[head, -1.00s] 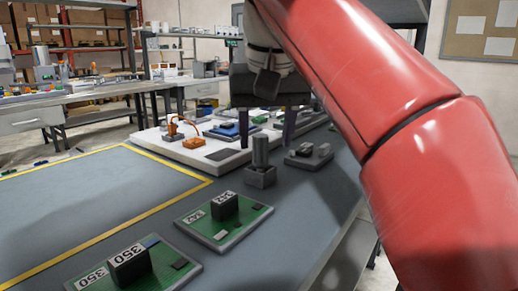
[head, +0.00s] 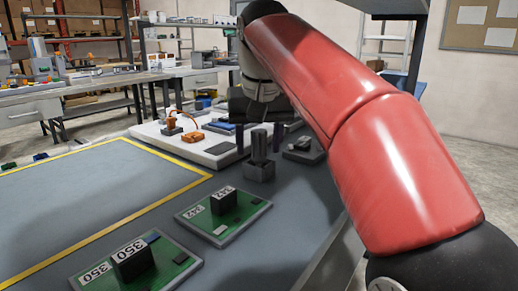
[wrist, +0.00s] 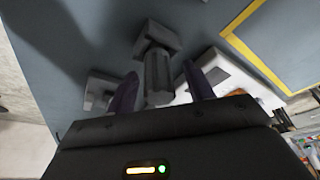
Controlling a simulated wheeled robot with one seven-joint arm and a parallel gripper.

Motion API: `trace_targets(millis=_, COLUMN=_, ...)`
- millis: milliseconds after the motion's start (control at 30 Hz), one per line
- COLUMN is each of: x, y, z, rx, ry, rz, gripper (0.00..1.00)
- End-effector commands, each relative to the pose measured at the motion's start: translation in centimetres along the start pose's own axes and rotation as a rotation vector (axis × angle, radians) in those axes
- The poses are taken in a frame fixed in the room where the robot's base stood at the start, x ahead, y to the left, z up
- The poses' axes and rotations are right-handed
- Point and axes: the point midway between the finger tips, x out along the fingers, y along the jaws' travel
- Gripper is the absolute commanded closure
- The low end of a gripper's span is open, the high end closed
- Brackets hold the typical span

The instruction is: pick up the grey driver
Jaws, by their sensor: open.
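The grey driver (head: 259,144) stands upright in a square grey holder (head: 260,173) on the bench. It also shows in the wrist view (wrist: 158,75), with the holder (wrist: 155,38) beyond it. My gripper (head: 259,149) is open, with one dark finger on each side of the driver in the head view. In the wrist view my gripper (wrist: 161,71) also has its fingers spread to either side of the driver, with gaps visible. I cannot tell whether either finger touches it. My palm and arm hide part of the area behind.
A dark grey tray (head: 304,150) with small blocks sits close on the right. A white board (head: 160,131) with orange and blue parts lies behind. Two green boards (head: 224,216) labelled with numbers lie in front. The yellow-outlined area (head: 90,190) at left is clear.

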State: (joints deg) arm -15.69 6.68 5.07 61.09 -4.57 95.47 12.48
Motion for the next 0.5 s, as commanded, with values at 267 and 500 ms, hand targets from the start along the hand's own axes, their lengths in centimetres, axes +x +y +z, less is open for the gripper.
trace_targets(millis=267, x=-0.02, y=0.01, z=0.0, rx=0.0, ry=0.0, rz=0.0, gripper=0.66)
trace_targets(millis=500, x=-0.03, y=0.0, z=0.0, rx=0.0, ry=0.0, rz=0.0, gripper=0.97)
